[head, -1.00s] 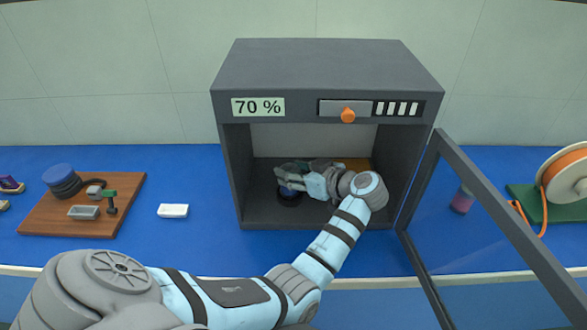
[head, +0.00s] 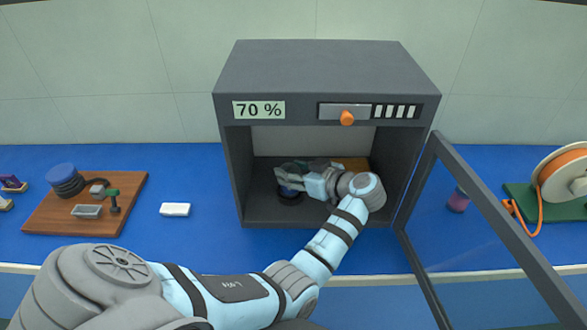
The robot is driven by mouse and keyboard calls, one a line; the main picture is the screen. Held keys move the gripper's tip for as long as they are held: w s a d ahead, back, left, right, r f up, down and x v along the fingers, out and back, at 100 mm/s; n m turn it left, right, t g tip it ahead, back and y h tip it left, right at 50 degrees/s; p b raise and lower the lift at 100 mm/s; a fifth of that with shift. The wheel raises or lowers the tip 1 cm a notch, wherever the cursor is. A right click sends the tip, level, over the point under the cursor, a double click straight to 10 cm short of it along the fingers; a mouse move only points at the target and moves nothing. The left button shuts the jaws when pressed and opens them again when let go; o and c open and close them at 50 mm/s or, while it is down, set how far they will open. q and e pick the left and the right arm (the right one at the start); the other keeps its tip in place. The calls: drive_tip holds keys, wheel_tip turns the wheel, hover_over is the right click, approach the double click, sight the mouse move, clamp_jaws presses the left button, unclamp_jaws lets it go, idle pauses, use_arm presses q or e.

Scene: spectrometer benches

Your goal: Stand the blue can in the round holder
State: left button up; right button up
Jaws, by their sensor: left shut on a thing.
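My left gripper (head: 285,179) is inside the open grey cabinet, reaching in from the front, and it is shut on the blue can (head: 290,186). Only a small dark blue part of the can shows below the fingers. The can is low, over or in a black round holder (head: 290,197) on the cabinet floor. The fingers hide most of the can, so I cannot tell whether it is fully seated. My right gripper is not in view.
The cabinet (head: 325,70) has its glass door (head: 478,205) swung open to the right. A wooden board (head: 50,218) with small parts and a white block (head: 175,209) lie left. A purple jar (head: 458,200) and an orange spool (head: 565,178) stand right.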

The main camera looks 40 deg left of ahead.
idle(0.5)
use_arm(q)
drive_tip(key=shift+p, duration=0.45)
drive_tip(key=shift+f+b, duration=0.35)
drive_tip(key=shift+f, duration=0.3)
drive_tip(key=o, duration=1)
drive_tip(key=shift+c, duration=0.2)
